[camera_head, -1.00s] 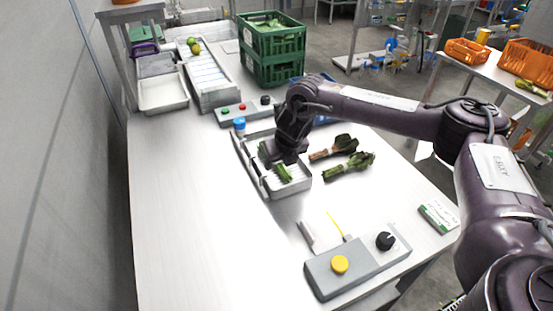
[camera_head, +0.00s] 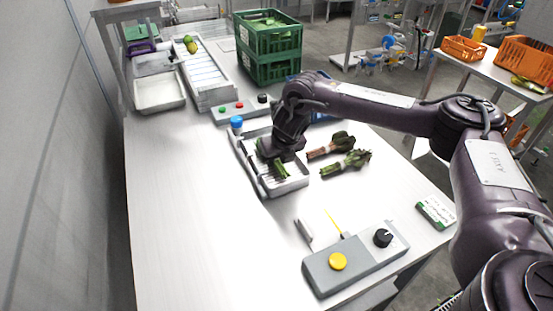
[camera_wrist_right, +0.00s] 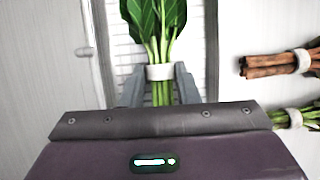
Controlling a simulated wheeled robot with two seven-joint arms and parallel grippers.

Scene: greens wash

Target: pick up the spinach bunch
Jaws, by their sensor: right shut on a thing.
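A green leafy bunch with a white band (camera_wrist_right: 158,30) is between the fingers of my right gripper (camera_wrist_right: 158,86) in the right wrist view. The fingers are shut on its banded stems. In the head view the same bunch (camera_head: 282,170) shows partly under my right gripper (camera_head: 272,158), at the white slatted tray (camera_head: 294,184). I cannot tell whether the bunch touches the tray. Two more banded bunches lie on the table to the right: one with reddish-brown stems (camera_head: 330,147) and one green (camera_head: 346,164). My left gripper is not in view.
Stacked green crates (camera_head: 270,45) stand behind the tray. A small button box (camera_head: 240,110) sits just behind it. A grey control box with a yellow button (camera_head: 350,265) is at the front right. The table's left part (camera_head: 180,210) is clear.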

